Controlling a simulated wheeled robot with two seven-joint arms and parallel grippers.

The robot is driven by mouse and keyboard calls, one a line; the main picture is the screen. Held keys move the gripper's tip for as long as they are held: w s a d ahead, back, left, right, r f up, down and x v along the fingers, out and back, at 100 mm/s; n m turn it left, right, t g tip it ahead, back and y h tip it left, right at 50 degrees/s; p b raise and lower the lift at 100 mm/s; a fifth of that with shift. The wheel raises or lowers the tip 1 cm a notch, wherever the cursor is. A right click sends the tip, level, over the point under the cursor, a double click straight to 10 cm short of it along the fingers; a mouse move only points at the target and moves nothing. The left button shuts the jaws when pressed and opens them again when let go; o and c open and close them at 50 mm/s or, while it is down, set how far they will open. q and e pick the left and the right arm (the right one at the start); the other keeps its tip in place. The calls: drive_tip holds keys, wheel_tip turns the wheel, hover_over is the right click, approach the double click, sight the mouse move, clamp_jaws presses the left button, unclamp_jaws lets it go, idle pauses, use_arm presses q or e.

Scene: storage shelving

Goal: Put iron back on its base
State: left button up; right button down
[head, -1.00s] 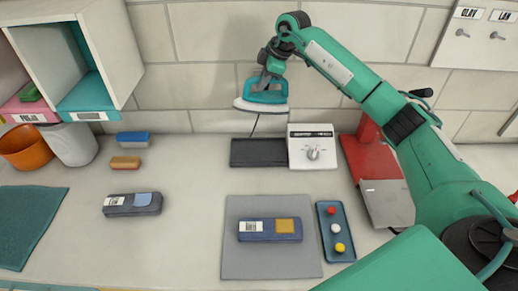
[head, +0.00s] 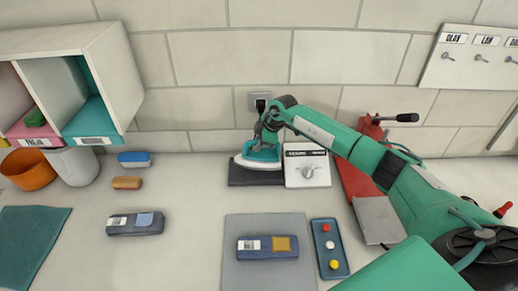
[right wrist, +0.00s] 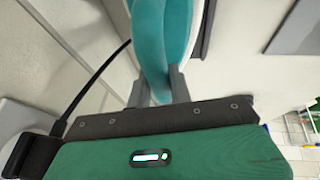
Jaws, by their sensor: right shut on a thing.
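The teal and white iron (head: 258,158) is over the dark pad of its base (head: 240,178), roughly level, tip to the left. I cannot tell for certain whether its sole touches the pad. The base's white control box (head: 307,172) with a round knob stands right beside it. My right gripper (head: 267,138) is shut on the iron's handle from above. The right wrist view shows the teal handle (right wrist: 151,40) between the two grey fingers (right wrist: 158,88). My left gripper is not in view.
A wall socket (head: 260,101) is behind the iron. A red device with a black handle (head: 366,165) stands right of the control box. A grey mat (head: 240,222) bears a blue block, with a blue button tray (head: 321,243) beside it. Cubbies (head: 105,118) hang at left.

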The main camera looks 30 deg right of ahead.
sight(259, 154)
wheel_tip(259, 154, down, 3)
drive_tip(key=shift+f+p, duration=0.1)
drive_tip(key=shift+p, duration=0.45)
drive_tip(key=shift+f, duration=0.2)
drive_tip(key=c, duration=1.3)
unclamp_jaws()
drive_tip(key=shift+s+f, duration=0.1)
drive_tip(key=shift+f, duration=0.05)
drive_tip(key=shift+o, duration=0.2)
drive_tip(key=b+v, duration=0.5)
drive_tip(key=v, duration=0.7)
